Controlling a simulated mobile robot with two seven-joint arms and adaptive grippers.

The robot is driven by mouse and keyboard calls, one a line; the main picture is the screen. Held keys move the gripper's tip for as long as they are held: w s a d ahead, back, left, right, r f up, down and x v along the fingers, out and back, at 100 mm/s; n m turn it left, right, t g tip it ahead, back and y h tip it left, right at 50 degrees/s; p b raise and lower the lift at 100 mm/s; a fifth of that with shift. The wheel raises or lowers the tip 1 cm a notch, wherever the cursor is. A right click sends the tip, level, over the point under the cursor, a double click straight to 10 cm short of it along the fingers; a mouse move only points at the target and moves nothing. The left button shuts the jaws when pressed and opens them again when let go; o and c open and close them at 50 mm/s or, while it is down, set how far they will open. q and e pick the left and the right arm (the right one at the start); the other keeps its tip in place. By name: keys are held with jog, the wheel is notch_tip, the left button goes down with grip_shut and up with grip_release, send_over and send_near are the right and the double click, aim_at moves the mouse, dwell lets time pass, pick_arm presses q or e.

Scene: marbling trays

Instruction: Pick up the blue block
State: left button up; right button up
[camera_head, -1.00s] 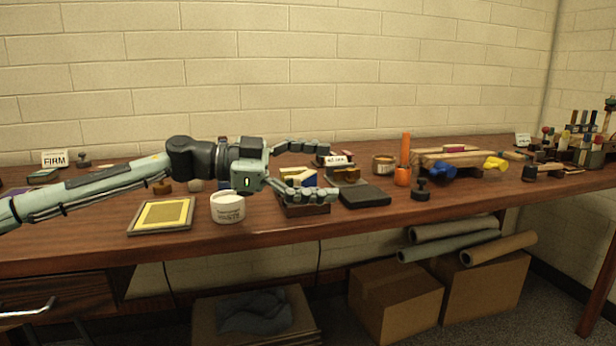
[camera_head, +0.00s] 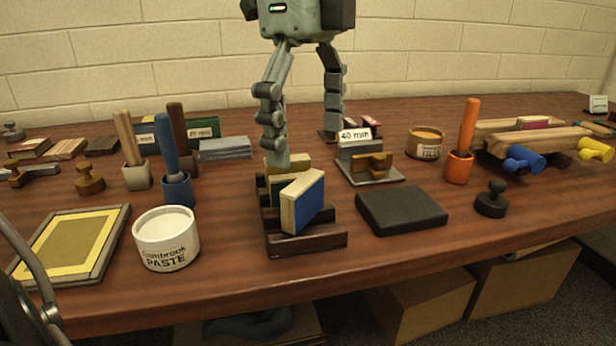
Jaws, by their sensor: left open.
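The blue block (camera_head: 309,203) is a pale wooden block with a blue face. It leans, tilted, in the front part of a dark slotted wooden rack (camera_head: 318,239). A yellow-topped block (camera_head: 289,162) and a dark green one show behind it in the rack. My left gripper (camera_head: 304,150) comes down from above with its fingers pointing downward, spread and empty. Its left finger overlaps the yellow-topped block in the picture; contact cannot be told. Its right finger is farther back, near the 40 mm sign. The blue block is in front of the fingers. My right gripper is not seen.
A paste tub (camera_head: 166,239) and a yellow framed screen (camera_head: 75,245) are left of the rack. A black slab (camera_head: 401,210) and a black stamp (camera_head: 491,200) are to its right. Handled tools in cups (camera_head: 177,190) stand behind left. Bare tabletop lies in front.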

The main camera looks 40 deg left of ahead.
aim_at(302, 182)
pick_arm(q)
jog(key=shift+a, duration=0.15)
jog(key=shift+f, duration=0.35)
jog(key=shift+s+f, duration=0.15)
jog(key=shift+f, duration=1.6)
jog(key=shift+s+f, duration=0.15)
jog(key=shift+f, duration=1.55)
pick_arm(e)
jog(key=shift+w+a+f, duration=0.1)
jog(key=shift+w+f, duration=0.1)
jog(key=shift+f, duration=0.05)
pick_arm(q)
jog(key=shift+o, duration=0.3)
jog(key=shift+a, duration=0.1)
jog(key=shift+s, duration=0.1)
jog(key=c, duration=1.1)
jog(key=shift+c, duration=0.7)
